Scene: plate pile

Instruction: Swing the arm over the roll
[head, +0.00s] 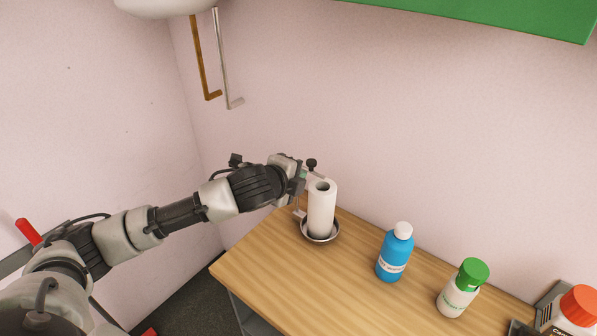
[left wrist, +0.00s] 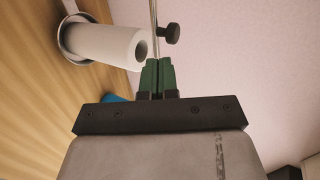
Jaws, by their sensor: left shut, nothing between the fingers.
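A white paper roll (head: 321,209) stands upright in a round metal holder base (head: 320,238) at the table's back left corner. In the left wrist view the roll (left wrist: 105,45) lies sideways in the picture, its hollow end facing right. A thin metal rod (left wrist: 154,14), which looks like the holder's arm, runs beside the roll, with a black knob (left wrist: 170,33) near it. The knob (head: 311,163) also shows above the roll in the head view. My left gripper (head: 304,174) is at the roll's upper left. Its green fingers (left wrist: 157,64) are shut and empty, close to the rod; contact is unclear. My right gripper is out of view.
On the wooden table (head: 345,290), a blue bottle (head: 395,256), a green-capped bottle (head: 462,288) and an orange-lidded container (head: 577,312) stand to the right of the roll. A pink wall rises behind. A green cabinet (head: 500,12) hangs above at right.

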